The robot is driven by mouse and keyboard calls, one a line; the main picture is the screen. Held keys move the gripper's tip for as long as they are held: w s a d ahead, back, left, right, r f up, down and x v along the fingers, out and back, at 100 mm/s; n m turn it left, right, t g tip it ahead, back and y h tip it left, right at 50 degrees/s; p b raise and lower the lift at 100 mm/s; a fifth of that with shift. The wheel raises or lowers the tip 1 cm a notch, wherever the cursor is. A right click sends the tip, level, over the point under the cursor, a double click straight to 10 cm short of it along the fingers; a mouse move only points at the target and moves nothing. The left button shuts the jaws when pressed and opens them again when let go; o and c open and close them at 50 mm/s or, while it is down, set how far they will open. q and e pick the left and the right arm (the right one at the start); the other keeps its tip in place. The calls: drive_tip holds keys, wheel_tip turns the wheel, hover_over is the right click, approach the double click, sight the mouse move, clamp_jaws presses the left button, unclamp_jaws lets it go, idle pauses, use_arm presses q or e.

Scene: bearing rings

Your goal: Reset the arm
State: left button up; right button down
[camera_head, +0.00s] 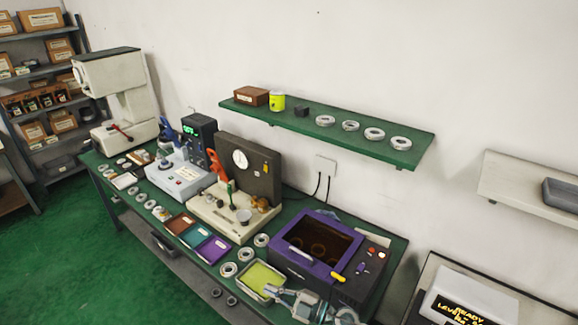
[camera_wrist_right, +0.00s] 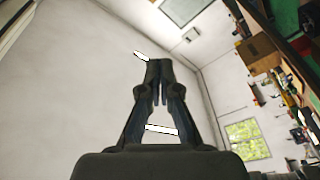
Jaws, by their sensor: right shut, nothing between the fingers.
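My right gripper (camera_head: 300,304) shows at the bottom edge of the head view, in front of the purple-framed machine (camera_head: 294,262) and beside the yellow-green tray (camera_head: 262,278). In the right wrist view the two dark fingers of the gripper (camera_wrist_right: 158,72) are together at the tips, with nothing between them. That view faces mostly pale wall and ceiling. My left gripper is not in view.
The green workbench (camera_head: 337,219) carries a dial-gauge stand (camera_head: 258,175), small coloured trays (camera_head: 212,249) and several metal rings (camera_head: 228,269). A green wall shelf (camera_head: 420,142) with more rings hangs above. A display box (camera_head: 465,298) stands at lower right.

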drive_tip(key=w+d+r+m+t+h, duration=0.1)
drive_tip(key=d+m+t+h, duration=0.65)
drive_tip(key=m+t, duration=0.35)
drive_tip(key=s+d+f+m+g+h, duration=0.2)
drive_tip(key=s+d+f+m+h, duration=0.1)
drive_tip(key=d+f+m+h, duration=0.3)
drive_tip(key=s+d+f+m+g+h, duration=0.3)
drive_tip(key=s+d+f+m+h, duration=0.1)
drive_tip(key=d+f, duration=0.35)
drive_tip(key=s+d+f+g, duration=0.2)
drive_tip(key=s+f+g, duration=0.3)
drive_tip(key=s, duration=0.6)
drive_tip(key=s+d+f+g, duration=0.3)
drive_tip(key=s+f+g, duration=0.2)
drive_tip(key=s, duration=0.6)
wheel_tip(320, 180, down, 28)
drive_tip(key=s+r+g, duration=0.1)
drive_tip(key=s, duration=0.1)
drive_tip(key=s+d+f+g+b, duration=0.1)
drive_tip(key=s+d+f, duration=0.1)
drive_tip(key=s+f, duration=1.4)
drive_tip(key=shift+s+d+f+n+g, duration=0.3)
drive_tip(key=shift+s+d+f, duration=0.1)
drive_tip(key=shift+s, duration=0.4)
